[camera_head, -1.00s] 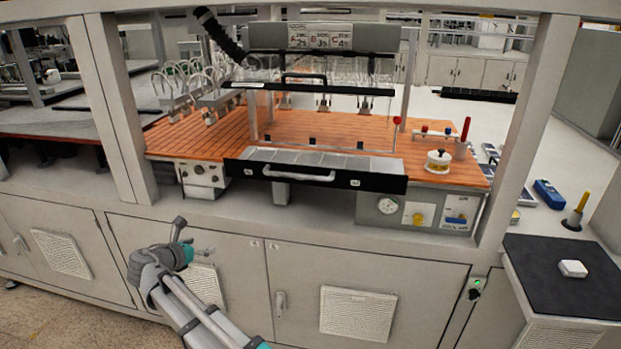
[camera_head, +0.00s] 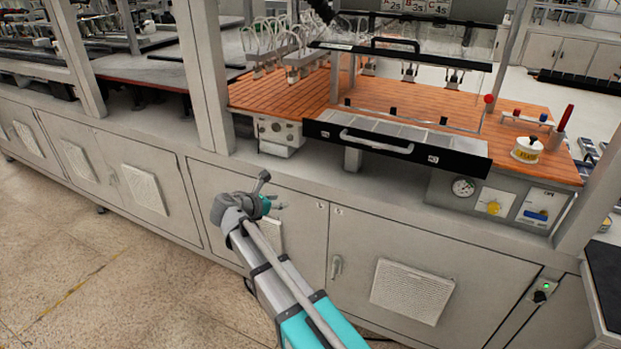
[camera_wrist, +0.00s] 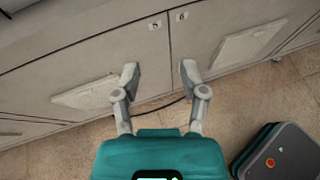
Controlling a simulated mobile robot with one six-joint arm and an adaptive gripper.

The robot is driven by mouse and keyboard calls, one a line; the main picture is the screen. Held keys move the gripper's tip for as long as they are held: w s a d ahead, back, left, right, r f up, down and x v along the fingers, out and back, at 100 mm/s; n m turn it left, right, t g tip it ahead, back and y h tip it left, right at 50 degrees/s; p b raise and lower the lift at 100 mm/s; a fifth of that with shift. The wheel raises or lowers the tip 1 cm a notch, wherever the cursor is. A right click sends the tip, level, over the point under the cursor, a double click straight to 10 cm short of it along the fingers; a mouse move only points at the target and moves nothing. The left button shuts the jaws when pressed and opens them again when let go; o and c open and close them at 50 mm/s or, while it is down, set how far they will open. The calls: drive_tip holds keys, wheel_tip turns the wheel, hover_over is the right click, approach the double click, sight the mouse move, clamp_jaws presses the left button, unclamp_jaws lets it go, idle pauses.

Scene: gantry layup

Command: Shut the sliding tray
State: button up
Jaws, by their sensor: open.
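The sliding tray (camera_head: 352,127) is pulled out from the front of the orange work surface in the head view. It has a black front panel (camera_head: 452,158) and a pale bar handle (camera_head: 376,142). My gripper (camera_head: 279,200) is below and to the left of the tray, in front of the cabinet doors, apart from the handle. In the wrist view my gripper (camera_wrist: 157,75) has its two fingers spread, with nothing between them. The tray is not seen in the wrist view.
Cabinet doors (camera_head: 310,235) with vent panels stand below the bench. A frame post (camera_head: 204,75) rises left of the tray. A control box (camera_head: 500,200) hangs below the tray's right end. A clear guard with a black handle (camera_head: 397,42) stands above. Floor is free at lower left.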

drive_tip(key=d+f+m, duration=0.1)
drive_tip(key=d, duration=0.1)
drive_tip(key=s+d+m+g, duration=0.1)
drive_tip(key=d+m, duration=0.1)
drive_tip(key=d, duration=0.1)
drive_tip(key=d+f+m+g, duration=0.1)
drive_tip(key=d, duration=0.1)
drive_tip(key=shift+s+d+f, duration=0.2)
drive_tip(key=shift+d+f, duration=0.1)
clamp_jaws()
drive_tip(key=s+d+f+m+g+y, duration=0.4)
drive_tip(key=s+d+m, duration=0.4)
drive_tip(key=d+m, duration=0.3)
drive_tip(key=s+d+f+m+g+y, duration=0.4)
drive_tip(key=s+d+m, duration=0.5)
drive_tip(key=d+m, duration=0.2)
drive_tip(key=shift+m, duration=0.8)
drive_tip(key=shift+w+f, duration=0.1)
